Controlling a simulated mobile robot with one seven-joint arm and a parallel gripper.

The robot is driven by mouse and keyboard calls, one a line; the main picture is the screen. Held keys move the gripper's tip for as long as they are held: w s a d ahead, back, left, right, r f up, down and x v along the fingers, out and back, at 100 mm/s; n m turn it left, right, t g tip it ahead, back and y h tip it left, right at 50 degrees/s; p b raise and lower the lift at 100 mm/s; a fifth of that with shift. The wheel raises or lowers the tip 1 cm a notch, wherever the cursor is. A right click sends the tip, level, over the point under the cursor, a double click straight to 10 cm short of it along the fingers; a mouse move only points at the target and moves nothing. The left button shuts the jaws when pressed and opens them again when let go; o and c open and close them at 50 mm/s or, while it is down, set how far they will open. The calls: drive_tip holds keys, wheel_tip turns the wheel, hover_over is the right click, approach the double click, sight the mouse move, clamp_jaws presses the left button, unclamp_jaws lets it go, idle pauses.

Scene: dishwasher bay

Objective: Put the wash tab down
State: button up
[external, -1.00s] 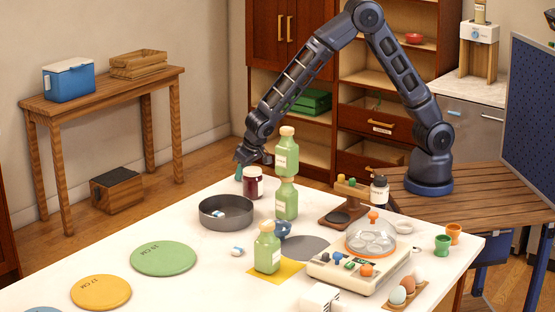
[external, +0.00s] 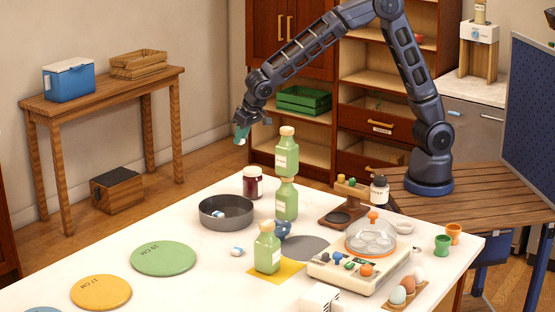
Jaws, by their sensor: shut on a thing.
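My gripper (external: 242,132) is high above the far left part of the white table, up and to the right of the grey pan in the picture. It is shut on a small whitish thing at its fingertips, apparently a wash tab (external: 240,141); the fingers hide most of it. A white-and-blue tab (external: 217,214) lies inside the round grey pan (external: 240,222). Another white-and-blue tab (external: 237,252) lies on the white table (external: 190,285) in front of the pan.
Green bottles (external: 287,200) stand right of the pan, one stacked on another. A dark red jar (external: 252,182) stands behind the pan. A green disc (external: 163,258) and a yellow disc (external: 101,292) lie at front left. An appliance with a clear dome (external: 370,240) stands at right.

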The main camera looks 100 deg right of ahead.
wheel_tip(320, 180, up, 6)
drive_tip(key=shift+f, duration=0.1)
drive_tip(key=shift+a+r, duration=0.1)
drive_tip(key=shift+r, duration=0.15)
drive_tip(key=w+a+f+n+t+y, duration=0.1)
drive_tip(key=w+a+n+y, duration=0.25)
drive_tip(key=a+n, duration=0.85)
drive_tip(key=r+n+g+y, duration=0.1)
drive_tip(key=n+y, duration=0.2)
drive_tip(key=n, duration=0.2)
hover_over(236, 208)
drive_tip(key=a, duration=0.7)
drive_tip(key=f, duration=1.9)
drive_tip(key=shift+w+d, duration=0.2)
drive_tip(key=shift+w, duration=0.05)
drive_tip(key=shift+f, duration=0.1)
drive_tip(key=o, duration=0.9)
drive_tip(key=shift+o, duration=0.2)
drive_tip(key=v, duration=1.2)
drive_tip(key=shift+r, duration=0.3)
